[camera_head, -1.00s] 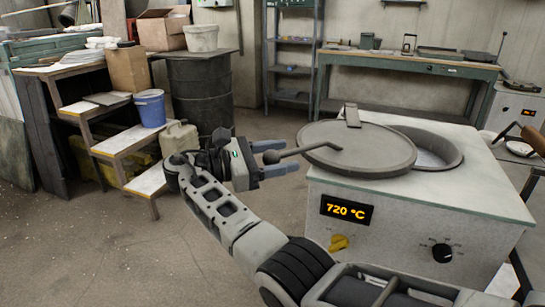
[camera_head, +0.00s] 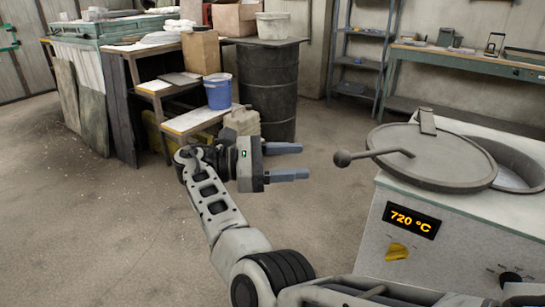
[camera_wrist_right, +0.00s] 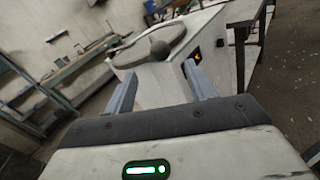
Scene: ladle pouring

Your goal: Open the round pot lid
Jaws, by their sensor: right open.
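The round pot lid (camera_head: 440,158) is a flat grey disc on top of the white furnace (camera_head: 440,240). It sits off to the left of the round opening (camera_head: 515,165), part of which shows uncovered at its right. A rod handle with a dark ball knob (camera_head: 343,158) sticks out to the left from the lid. My right gripper (camera_head: 304,161) is open and empty, left of the knob, its fingers pointing towards it with a gap between. In the right wrist view the knob (camera_wrist_right: 160,49) shows beyond the open fingers. My left gripper is not in view.
A black barrel (camera_head: 268,90), a blue bucket (camera_head: 217,92) and a stepped shelf stand behind my right arm. A workbench (camera_head: 450,65) is at the back. The floor at left is clear.

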